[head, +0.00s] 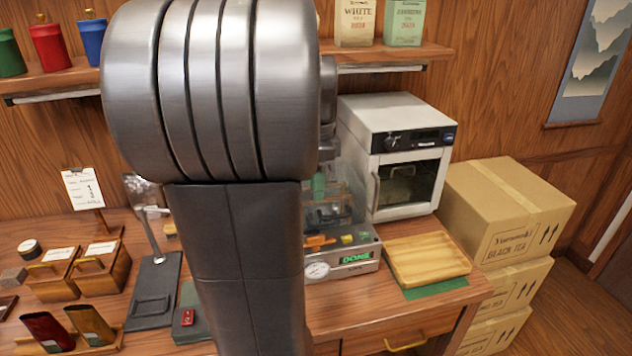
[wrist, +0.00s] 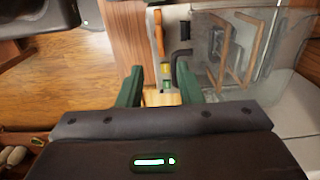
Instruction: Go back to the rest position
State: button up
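My gripper (wrist: 158,84) shows in the wrist view with two green fingers spread apart. Nothing is clasped between them; parts of the machine's front panel show beyond the gap. In the head view my own arm fills the middle and hides most of the gripper. The gripper is near the press machine (head: 356,262), which has a clear cover, a round gauge and a green "DONE" display. The clear cover also shows in the wrist view (wrist: 290,45), to the right of the fingers.
A white oven (head: 405,115) stands behind the machine. A wooden board (head: 428,260) lies on a green mat at the right. Cartons (head: 510,205) are stacked beside the table. A dark scale-like stand (head: 153,290) and wooden boxes (head: 95,270) are at the left. Shelves (head: 60,78) hang above.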

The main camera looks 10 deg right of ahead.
jog(key=shift+f, duration=0.1)
notch_tip(320, 180, down, 14)
jog(key=shift+r, duration=0.15)
dwell(0.5)
jog(key=shift+r, duration=0.1)
